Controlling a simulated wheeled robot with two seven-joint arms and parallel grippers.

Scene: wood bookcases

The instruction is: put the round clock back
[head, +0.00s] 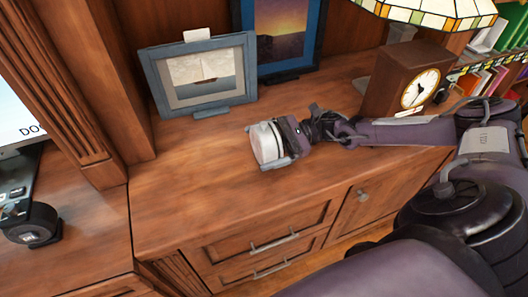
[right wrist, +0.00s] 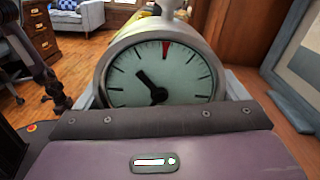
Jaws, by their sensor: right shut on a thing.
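The round clock (head: 264,143) is a pale, drum-shaped clock at the end of my right arm, over the front part of the wooden cabinet top. My right gripper (head: 278,146) is shut on it, with a finger on either side. In the right wrist view, the clock's face (right wrist: 185,85) is grey-green with black hands, dark marks and one red mark at the top. Its lower edge is hidden by my gripper. I cannot tell whether the clock touches the cabinet top.
A blue-framed boat picture (head: 203,75) and a taller sunset picture (head: 288,35) stand at the back. A square wooden clock (head: 385,85) stands at right beneath a stained-glass lamp (head: 430,12). The cabinet top (head: 185,185) is clear at left and front.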

